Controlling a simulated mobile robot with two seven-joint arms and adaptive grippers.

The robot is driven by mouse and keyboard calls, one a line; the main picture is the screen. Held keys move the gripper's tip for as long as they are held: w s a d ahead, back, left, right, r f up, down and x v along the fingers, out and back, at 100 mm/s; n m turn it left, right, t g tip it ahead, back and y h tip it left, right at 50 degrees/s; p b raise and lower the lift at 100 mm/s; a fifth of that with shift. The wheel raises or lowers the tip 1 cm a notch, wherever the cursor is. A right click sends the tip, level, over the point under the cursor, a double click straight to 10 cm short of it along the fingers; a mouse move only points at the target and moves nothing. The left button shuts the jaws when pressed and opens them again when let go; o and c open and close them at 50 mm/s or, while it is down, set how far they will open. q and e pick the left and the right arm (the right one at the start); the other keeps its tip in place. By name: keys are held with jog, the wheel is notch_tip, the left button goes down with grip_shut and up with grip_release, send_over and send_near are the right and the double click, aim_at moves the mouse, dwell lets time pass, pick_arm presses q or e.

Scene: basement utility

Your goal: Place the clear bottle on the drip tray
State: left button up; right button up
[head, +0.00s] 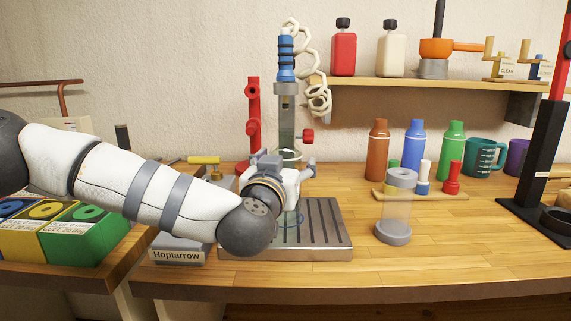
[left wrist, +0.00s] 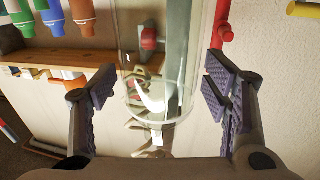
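The clear bottle (left wrist: 150,70) is a see-through cylinder with a round rim, between my left fingers in the left wrist view. In the head view its faint round base (head: 291,221) shows over the left part of the drip tray (head: 330,249), and it looks upright there. My arm hides much of it. The drip tray is a grey, ribbed metal plate on the bench. My left gripper (head: 285,166) is open, with its fingers (left wrist: 158,90) on either side of the bottle and visible gaps to it. My right gripper is in neither view.
A blue-topped dispenser column (head: 286,105) and a red post (head: 254,120) stand behind the tray. A clear cylinder with grey ends (head: 396,214) stands to its right. Coloured bottles (head: 414,145) stand farther back. The front right bench is clear.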

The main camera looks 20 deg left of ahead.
pick_arm(q)
jog(key=s+p, duration=0.1)
jog(key=s, duration=1.1)
jog(key=shift+d+p, duration=0.4)
jog(key=shift+d, duration=0.05)
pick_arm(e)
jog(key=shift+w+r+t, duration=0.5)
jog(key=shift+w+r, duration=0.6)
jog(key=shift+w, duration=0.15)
